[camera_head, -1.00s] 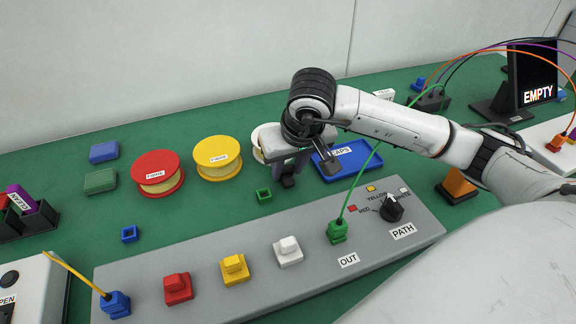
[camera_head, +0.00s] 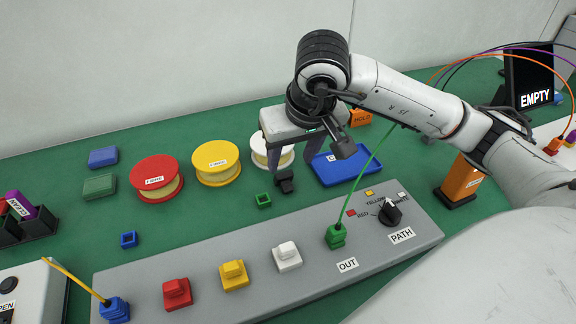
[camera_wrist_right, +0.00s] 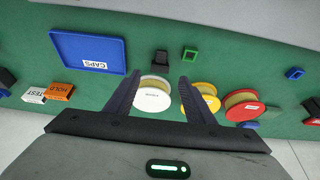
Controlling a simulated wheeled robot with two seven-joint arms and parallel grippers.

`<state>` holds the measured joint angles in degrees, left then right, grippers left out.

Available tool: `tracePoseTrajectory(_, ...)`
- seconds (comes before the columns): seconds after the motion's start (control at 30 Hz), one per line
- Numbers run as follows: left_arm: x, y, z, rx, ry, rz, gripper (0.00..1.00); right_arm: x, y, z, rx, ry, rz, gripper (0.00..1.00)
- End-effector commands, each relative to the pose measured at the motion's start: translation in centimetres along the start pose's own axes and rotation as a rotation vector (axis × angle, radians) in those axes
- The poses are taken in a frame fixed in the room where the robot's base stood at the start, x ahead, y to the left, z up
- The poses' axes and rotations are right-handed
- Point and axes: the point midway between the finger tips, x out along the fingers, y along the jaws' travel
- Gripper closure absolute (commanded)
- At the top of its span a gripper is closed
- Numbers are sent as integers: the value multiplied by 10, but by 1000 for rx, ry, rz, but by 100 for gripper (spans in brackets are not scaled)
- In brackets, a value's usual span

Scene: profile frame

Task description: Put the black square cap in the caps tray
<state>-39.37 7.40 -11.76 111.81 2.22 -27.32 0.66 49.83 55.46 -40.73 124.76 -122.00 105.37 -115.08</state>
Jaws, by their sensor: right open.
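The black square cap (camera_head: 286,184) lies on the green table, right of the green cap. In the right wrist view the black cap (camera_wrist_right: 161,57) shows beyond the fingertips, roughly in line with the gap between them. My right gripper (camera_head: 292,168) is open and empty, above and behind the black cap; its fingers (camera_wrist_right: 159,80) are spread apart in the wrist view. The blue caps tray (camera_head: 330,179) lies right of the cap, partly hidden by my right wrist. In the wrist view the tray (camera_wrist_right: 70,45) looks empty. My left gripper is not in view.
The grey panel (camera_head: 210,298) with coloured plugs stands in front, with a green cable (camera_head: 366,167) rising from it. White (camera_head: 258,150), yellow (camera_head: 217,163) and red (camera_head: 157,178) spools stand behind. The green cap (camera_head: 263,200) and blue cap (camera_head: 129,239) lie left.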

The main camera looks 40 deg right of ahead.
Motion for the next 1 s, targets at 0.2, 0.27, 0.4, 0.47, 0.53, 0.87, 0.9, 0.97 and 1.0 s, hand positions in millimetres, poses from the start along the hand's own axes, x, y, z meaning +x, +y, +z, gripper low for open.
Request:
tracePoseTrajectory(0.2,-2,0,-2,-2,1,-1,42,-38,0,-1,0,4,-2,51)
tracePoseTrajectory(0.27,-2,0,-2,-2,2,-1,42,-43,0,0,-1,2,-1,49)
tracePoseTrajectory(0.4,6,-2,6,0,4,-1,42,-33,-1,4,0,3,2,47)
tracePoseTrajectory(0.47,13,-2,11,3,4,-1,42,-20,-2,6,-1,6,2,47)
tracePoseTrajectory(0.53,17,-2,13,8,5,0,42,-8,-3,7,-1,10,3,47)
tracePoseTrajectory(0.87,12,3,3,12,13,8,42,32,-3,4,0,10,2,47)
tracePoseTrajectory(0.9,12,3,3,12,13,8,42,35,-3,4,0,10,2,47)
tracePoseTrajectory(0.97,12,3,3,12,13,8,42,39,-3,4,0,10,2,47)
tracePoseTrajectory(1.0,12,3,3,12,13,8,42,41,-2,4,0,10,3,47)
